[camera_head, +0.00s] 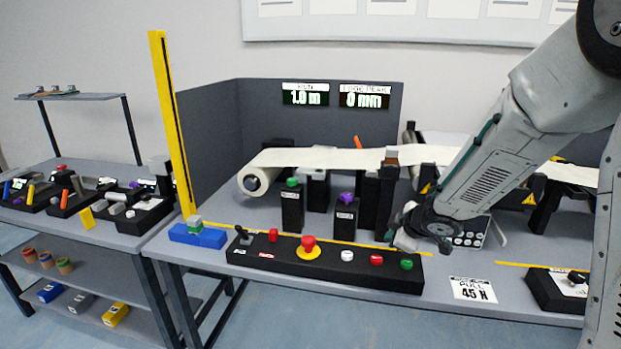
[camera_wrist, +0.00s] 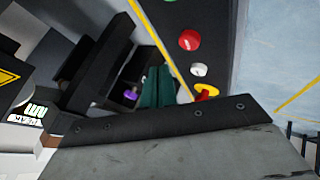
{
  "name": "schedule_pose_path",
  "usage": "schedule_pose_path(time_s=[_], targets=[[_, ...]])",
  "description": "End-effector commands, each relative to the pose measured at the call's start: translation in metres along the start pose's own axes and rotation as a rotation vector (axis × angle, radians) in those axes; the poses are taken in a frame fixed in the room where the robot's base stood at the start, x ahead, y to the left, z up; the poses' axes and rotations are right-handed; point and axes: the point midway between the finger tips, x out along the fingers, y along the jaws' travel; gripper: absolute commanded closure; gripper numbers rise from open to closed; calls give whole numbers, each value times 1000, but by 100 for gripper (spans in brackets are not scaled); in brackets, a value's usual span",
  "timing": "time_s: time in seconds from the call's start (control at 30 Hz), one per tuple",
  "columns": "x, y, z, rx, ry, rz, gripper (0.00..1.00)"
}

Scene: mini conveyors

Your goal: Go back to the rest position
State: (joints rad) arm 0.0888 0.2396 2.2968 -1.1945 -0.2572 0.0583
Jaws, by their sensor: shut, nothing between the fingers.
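My gripper (camera_head: 404,238) hangs over the front part of the conveyor table, just behind the right half of the black button panel (camera_head: 240,258). In the wrist view its two teal fingers (camera_wrist: 157,88) lie side by side, shut, with nothing seen between them. My arm comes in from the upper right and hides part of the conveyor. I cannot tell the exact gap between the fingertips and the panel.
The panel carries a red mushroom button (camera_head: 308,246), a white button (camera_head: 347,256) and a green button (camera_head: 406,264). A purple knob (camera_head: 346,197) on a black post stands behind. A white web (camera_head: 320,157) crosses the table. A yellow post (camera_head: 171,120) rises at left.

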Motion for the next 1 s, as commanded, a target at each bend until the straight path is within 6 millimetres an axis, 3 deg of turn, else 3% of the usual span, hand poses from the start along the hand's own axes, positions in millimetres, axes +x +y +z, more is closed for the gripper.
schedule_pose_path(time_s=[0.07,0.17,0.27,0.4,0.53,0.7,0.83,1.0], targets=[[-3,-3,26,67,-120,13,100],[-30,-1,57,188,-298,54,100],[-74,-8,80,337,-469,86,100],[-148,-38,95,564,-665,81,100],[-212,-79,91,757,-775,22,100],[-279,-137,70,953,-823,-99,100],[-317,-172,51,1045,-791,-180,100],[-341,-187,36,1083,-693,-187,100]])
